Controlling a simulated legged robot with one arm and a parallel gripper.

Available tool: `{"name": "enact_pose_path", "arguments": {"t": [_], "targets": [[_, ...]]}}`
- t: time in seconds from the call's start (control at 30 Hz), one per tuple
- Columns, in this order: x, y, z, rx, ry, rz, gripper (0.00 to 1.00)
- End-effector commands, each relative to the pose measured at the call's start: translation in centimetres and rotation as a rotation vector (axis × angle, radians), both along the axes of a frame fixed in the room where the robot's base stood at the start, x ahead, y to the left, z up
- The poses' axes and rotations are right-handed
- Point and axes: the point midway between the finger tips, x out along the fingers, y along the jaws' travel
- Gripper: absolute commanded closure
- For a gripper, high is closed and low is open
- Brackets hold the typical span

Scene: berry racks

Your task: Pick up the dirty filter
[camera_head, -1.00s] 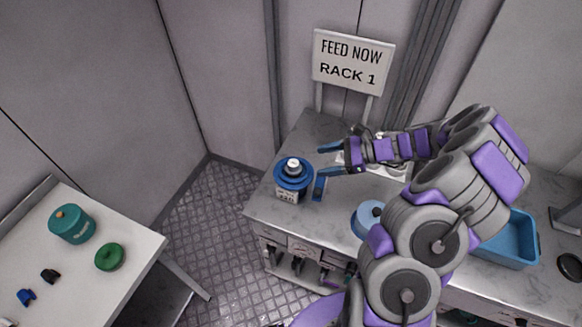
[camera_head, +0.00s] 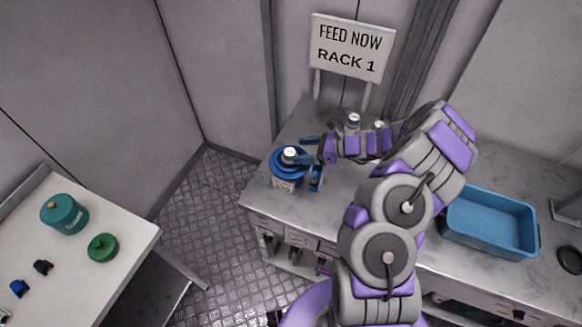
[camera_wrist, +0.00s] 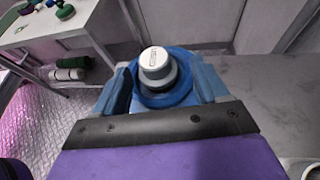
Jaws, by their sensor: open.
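A white-capped cylinder (camera_head: 289,152), which I take to be the filter, sits in a round blue housing (camera_head: 276,166) at the counter's left end. In the wrist view the grey-white cylinder (camera_wrist: 155,65) stands upright, with the blue ring of the housing (camera_wrist: 182,98) around it. My gripper (camera_head: 308,149) is open at the right side of the housing. In the wrist view the blue fingers of my gripper (camera_wrist: 161,88) are on either side of the cylinder, apart from it. Whether it is dirty cannot be told.
A sign reading "FEED NOW RACK 1" (camera_head: 347,48) stands behind the counter (camera_head: 262,199). Small bottles (camera_head: 354,121) stand behind my arm. A blue tray (camera_head: 490,250) lies at right. A white table (camera_head: 120,262) at left holds a teal canister (camera_head: 65,214) and a green round piece (camera_head: 103,248).

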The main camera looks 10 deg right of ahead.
Motion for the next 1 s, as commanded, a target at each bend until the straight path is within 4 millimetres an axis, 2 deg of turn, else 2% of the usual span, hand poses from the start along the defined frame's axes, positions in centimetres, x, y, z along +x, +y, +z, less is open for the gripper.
{"name": "enact_pose_path", "arguments": {"t": [0.1,0.37,0.63,0.9,1.0], "targets": [[0.4,1.1,-0.5,0.000,-0.001,0.001,0.27],[0.9,2.3,-0.9,0.000,-0.001,0.003,0.27],[2.2,5.4,-2.4,-0.002,0.000,0.002,0.27],[2.4,5.8,-2.4,-0.001,-0.002,0.000,0.27],[2.4,5.8,-2.4,-0.001,-0.002,0.000,0.36]]}}
